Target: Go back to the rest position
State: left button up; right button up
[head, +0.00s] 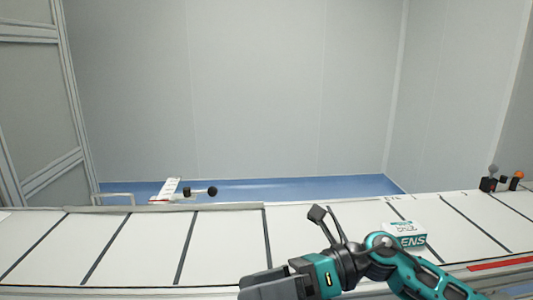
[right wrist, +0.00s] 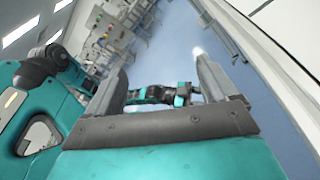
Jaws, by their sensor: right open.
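My right arm comes in from the lower right of the head view, over the near edge of the white slatted conveyor (head: 150,240). Its grey gripper body points left at the bottom edge, and its fingertips cannot be made out there. In the right wrist view my right gripper (right wrist: 160,66) shows two grey fingers spread apart with nothing held between them. Teal and dark arm parts show beyond the gap, apart from the fingers. My left gripper cannot be made out in either view.
A white box with teal lettering (head: 405,236) lies on the conveyor, just behind my right arm. Small devices (head: 498,181) stand at the far right, and a dark knobbed part (head: 200,191) is at the back edge.

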jog(key=w+d+f+m+t+p, duration=0.1)
jog(key=w+d+m+t, duration=0.1)
jog(key=m+t, duration=0.85)
jog(key=w+d+f+m+t+p, duration=0.15)
jog(key=m+t, duration=0.55)
jog(key=m, duration=0.7)
jog(key=s+d+f+m+t+h, duration=0.1)
jog(key=d+f+m+t+h, duration=0.1)
jog(key=d+f+m+h, duration=0.95)
pick_arm(q)
jog(key=shift+s+a+r+y+p, duration=0.4)
jog(key=shift+a+r, duration=0.2)
jog(key=shift+r, duration=0.25)
pick_arm(e)
jog(key=s+d+f+m+g+h, duration=0.2)
jog(key=s+d+f+m+g, duration=0.2)
jog(key=s+f+m, duration=0.6)
notch_tip(320, 180, down, 2)
jog(key=shift+s+f+g+h, duration=0.15)
jog(key=shift+s+g+h, duration=0.2)
jog(key=shift+s+g, duration=0.45)
pick_arm(q)
jog(key=shift+d, duration=0.1)
pick_arm(e)
jog(key=shift+a, duration=0.1)
jog(key=shift+c, duration=0.3)
